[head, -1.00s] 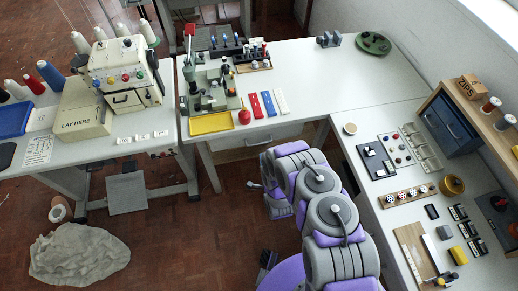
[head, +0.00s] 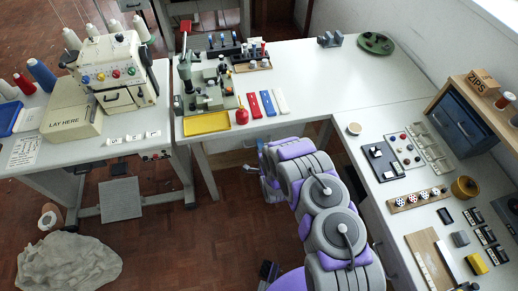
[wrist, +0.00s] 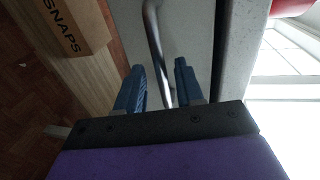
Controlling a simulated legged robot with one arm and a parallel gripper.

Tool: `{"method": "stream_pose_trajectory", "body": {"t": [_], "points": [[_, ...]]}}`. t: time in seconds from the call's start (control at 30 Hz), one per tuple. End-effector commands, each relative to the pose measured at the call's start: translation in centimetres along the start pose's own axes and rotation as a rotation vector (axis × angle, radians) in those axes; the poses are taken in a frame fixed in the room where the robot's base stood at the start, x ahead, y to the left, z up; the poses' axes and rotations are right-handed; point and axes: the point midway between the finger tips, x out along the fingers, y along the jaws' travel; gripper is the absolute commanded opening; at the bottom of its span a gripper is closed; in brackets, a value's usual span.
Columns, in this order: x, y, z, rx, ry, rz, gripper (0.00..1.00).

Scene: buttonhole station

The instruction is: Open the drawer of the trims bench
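The trims bench (head: 310,80) has a white top, and its drawer is mostly hidden behind my arm in the head view. In the wrist view I see the pale grey drawer front (wrist: 193,32) with a bent metal bar handle (wrist: 153,40). My gripper (wrist: 158,83) is open. Its two blue fingers stand either side of the handle, with gaps visible between handle and fingers; I cannot tell how deep the handle sits between them. In the head view my gripper (head: 263,155) is low at the bench's front, partly hidden by my arm. The drawer looks shut.
A box marked SNAPS (wrist: 72,28) sits by a wooden board left of the drawer front in the wrist view. A red round thing (head: 241,116) and a yellow tray (head: 206,123) lie near the bench's front edge. A side table (head: 405,180) stands close right of my arm.

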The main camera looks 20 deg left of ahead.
Motion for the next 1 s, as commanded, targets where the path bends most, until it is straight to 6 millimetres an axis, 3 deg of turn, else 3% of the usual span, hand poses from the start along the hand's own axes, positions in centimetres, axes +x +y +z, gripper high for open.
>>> {"method": "stream_pose_trajectory", "body": {"t": [0.17, 0.57, 1.0], "points": [[0.16, 0.04, 0.19, -0.003, 0.001, 0.001, 0.37], [0.34, 0.20, 0.46, -0.006, 0.001, 0.004, 0.00], [0.26, 0.26, 0.03, -0.004, 0.007, 0.006, 0.00]]}}
